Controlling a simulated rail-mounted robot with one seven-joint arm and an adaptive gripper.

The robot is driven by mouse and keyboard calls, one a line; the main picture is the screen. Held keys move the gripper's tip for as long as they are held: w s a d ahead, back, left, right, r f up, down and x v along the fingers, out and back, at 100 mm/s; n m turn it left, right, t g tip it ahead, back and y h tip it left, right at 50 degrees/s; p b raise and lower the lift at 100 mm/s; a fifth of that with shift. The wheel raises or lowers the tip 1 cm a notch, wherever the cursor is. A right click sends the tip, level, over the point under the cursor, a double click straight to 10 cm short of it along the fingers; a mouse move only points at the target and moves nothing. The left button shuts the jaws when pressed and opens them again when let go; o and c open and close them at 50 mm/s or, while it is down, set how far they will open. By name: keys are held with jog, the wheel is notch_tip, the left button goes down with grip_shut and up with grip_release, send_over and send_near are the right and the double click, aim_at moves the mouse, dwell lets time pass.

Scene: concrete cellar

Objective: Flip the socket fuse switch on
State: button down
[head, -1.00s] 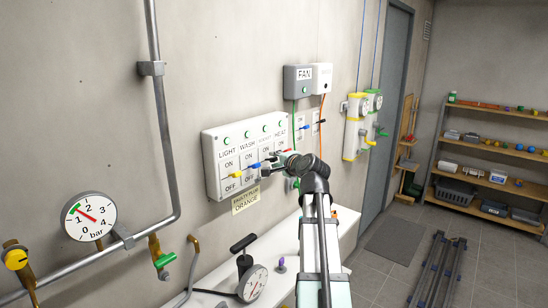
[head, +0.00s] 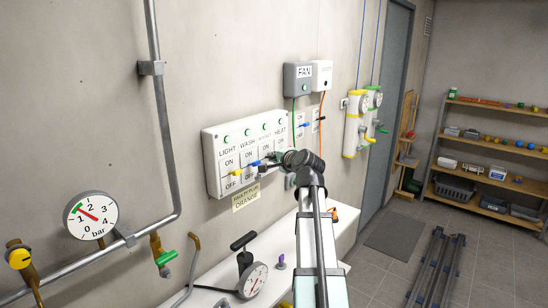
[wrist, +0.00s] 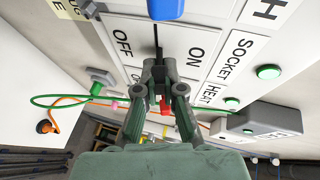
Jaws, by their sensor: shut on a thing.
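The white fuse panel (head: 213,168) is on the wall, with columns LIGHT, WASH, SOCKET and HEAT and ON above OFF. My gripper (head: 266,164) is at the SOCKET column, close to the panel face. In the wrist view, my gripper (wrist: 159,70) is shut on the socket switch, between the OFF and ON labels; the jaws hide most of the switch, so its position is unclear. The yellow light switch (head: 236,173) and blue wash switch (head: 255,163) stand to its left. The red heat switch (wrist: 165,105) shows just behind the fingers. The SOCKET lamp (wrist: 268,72) is green.
A grey FAN box (head: 298,78) and a white box (head: 322,75) hang right of the panel, with green and orange cables below. A white bench (head: 215,297) with a gauge pump (head: 252,280) stands beneath. A pipe (head: 161,120) runs down the wall at left.

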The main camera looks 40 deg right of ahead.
jog(key=shift+w+r+g+p, duration=0.1)
jog(key=shift+r+g+p, duration=0.35)
jog(key=shift+p, duration=0.3)
jog(key=shift+f, duration=0.15)
jog(key=c, duration=1.3)
grip_release()
jog(key=v, duration=1.2)
jog(key=shift+d, duration=0.1)
